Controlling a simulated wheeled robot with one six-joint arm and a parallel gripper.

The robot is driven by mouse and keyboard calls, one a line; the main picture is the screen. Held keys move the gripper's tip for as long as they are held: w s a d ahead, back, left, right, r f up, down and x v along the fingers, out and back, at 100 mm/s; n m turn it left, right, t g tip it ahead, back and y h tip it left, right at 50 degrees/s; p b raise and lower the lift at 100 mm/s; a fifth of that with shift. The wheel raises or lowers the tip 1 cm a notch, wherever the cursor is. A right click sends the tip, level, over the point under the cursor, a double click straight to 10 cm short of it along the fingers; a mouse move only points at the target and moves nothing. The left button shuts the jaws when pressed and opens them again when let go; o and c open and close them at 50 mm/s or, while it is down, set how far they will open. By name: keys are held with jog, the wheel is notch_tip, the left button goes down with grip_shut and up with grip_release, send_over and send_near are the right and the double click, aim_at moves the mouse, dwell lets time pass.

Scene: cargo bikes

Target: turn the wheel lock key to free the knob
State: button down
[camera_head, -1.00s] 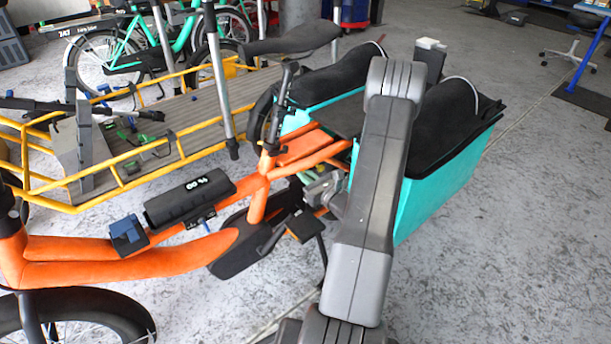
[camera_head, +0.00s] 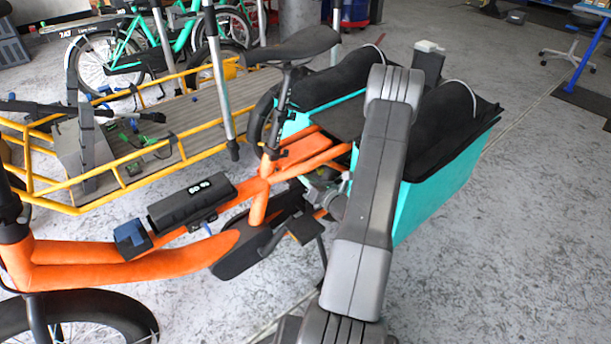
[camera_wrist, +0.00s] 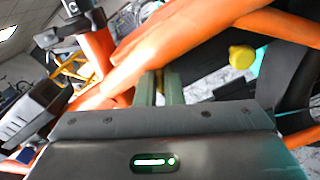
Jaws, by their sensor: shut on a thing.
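The orange cargo bike (camera_head: 145,258) stands across the head view. In the wrist view its orange frame tube (camera_wrist: 190,40) runs diagonally above my gripper (camera_wrist: 160,80). My gripper's two pale green-grey fingers are close together with a narrow yellowish piece, seemingly the wheel lock key (camera_wrist: 160,79), between them; most of it is hidden. A round yellow knob (camera_wrist: 242,57) shows to the right of the fingers, apart from them. In the head view my gripper is below the seat area, largely hidden by my arm, and the key and knob cannot be made out there.
A turquoise cargo box (camera_head: 440,190) with black covers is at the bike's rear, close to my arm. A black battery (camera_head: 192,203) and a small blue box (camera_head: 132,238) sit on the frame. A yellow-railed cargo bike (camera_head: 120,180) stands behind. Grey floor is free at lower right.

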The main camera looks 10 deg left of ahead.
jog(key=m+p, duration=0.4)
jog(key=m, duration=0.8)
jog(key=shift+d+f+p, duration=0.1)
jog(key=shift+f+p, duration=0.05)
jog(key=shift+p, duration=0.25)
dwell(0.3)
jog(key=c, duration=1.6)
grip_release()
jog(key=shift+o, duration=0.2)
jog(key=p+v, duration=0.1)
jog(key=v, duration=1.2)
jog(key=shift+s+d+p, duration=0.25)
jog(key=shift+d+p, duration=0.05)
